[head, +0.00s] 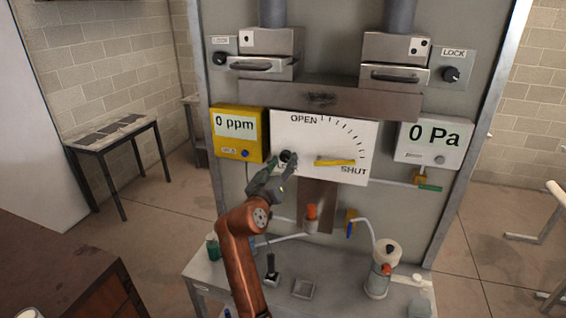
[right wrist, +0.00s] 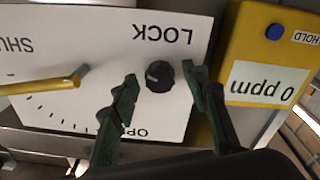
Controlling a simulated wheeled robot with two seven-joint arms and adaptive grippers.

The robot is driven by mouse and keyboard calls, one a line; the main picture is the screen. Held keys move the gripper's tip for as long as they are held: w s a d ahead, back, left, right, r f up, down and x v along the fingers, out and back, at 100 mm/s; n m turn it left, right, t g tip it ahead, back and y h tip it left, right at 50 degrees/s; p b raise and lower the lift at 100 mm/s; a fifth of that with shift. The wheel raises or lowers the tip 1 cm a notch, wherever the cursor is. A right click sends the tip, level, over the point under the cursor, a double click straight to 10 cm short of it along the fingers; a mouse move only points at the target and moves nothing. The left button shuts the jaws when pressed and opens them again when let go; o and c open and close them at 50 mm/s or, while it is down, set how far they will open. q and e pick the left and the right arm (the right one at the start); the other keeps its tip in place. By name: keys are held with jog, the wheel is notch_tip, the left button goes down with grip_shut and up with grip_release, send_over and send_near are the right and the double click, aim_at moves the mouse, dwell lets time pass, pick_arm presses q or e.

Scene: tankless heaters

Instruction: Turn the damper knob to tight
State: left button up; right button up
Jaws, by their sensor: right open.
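A white damper panel (head: 330,130) on the grey board has a small black knob (head: 288,156) at its lower left, with a LOCK label partly hidden. A yellow lever (head: 335,162) points right near SHUT. My right gripper (head: 284,158) is open in front of the knob, one finger on each side. In the right wrist view the panel appears upside down, with the black knob (right wrist: 160,76) between the green-black fingertips (right wrist: 162,80). I see gaps beside the knob; contact is not clear. A pale mark shows on the knob's face. My left gripper is not in view.
A yellow 0 ppm meter (head: 239,150) is close left of the knob. A white 0 Pa meter (head: 433,156) is at right. Two more LOCK knobs flank the drawers above. Below, a bench (head: 335,285) carries bottles and fittings, with pipes above it.

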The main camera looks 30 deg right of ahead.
jog(key=v, duration=1.1)
jog(key=shift+s+a, duration=0.25)
jog(key=shift+f, duration=0.1)
